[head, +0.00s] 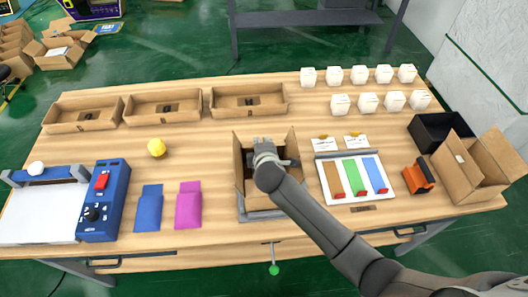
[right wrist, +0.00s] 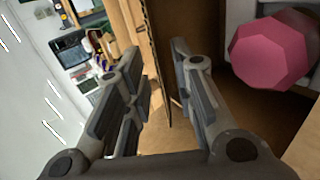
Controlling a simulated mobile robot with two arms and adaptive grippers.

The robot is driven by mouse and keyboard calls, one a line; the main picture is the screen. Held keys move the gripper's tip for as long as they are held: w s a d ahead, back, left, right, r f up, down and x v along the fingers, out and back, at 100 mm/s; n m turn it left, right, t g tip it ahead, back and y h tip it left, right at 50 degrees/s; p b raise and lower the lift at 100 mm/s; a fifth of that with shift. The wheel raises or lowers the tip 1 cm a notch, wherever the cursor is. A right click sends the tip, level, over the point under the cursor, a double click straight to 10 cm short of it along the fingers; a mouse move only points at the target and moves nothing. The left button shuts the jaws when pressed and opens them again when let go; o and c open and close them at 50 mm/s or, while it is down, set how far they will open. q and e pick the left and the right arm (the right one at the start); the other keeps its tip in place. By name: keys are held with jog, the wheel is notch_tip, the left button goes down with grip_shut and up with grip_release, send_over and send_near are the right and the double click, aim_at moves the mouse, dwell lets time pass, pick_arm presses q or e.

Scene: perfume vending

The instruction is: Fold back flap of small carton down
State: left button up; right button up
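The small brown carton (head: 240,180) stands open in a grey holder (head: 262,215) at the table's front middle. Its left and right side flaps stand up; the back flap is largely hidden by my gripper in the head view. My right gripper (head: 264,148) is over the carton's rear part. In the right wrist view, my right gripper (right wrist: 158,95) has its fingers apart, with a cardboard panel (right wrist: 152,45) seen edge-on in the gap. I cannot tell whether the fingers touch it. A pink faceted object (right wrist: 272,48) shows beside the right finger. My left gripper is not in view.
To the right are a white tray (head: 330,188) with coloured strips, an orange tool (head: 419,178) and a larger open carton (head: 458,180). Blue (head: 149,212) and magenta (head: 188,210) pouches lie left. White boxes (head: 335,76) stand at the back right.

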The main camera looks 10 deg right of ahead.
jog(key=v, duration=1.1)
jog(key=shift+s+r, duration=0.1)
jog(key=shift+s, duration=0.1)
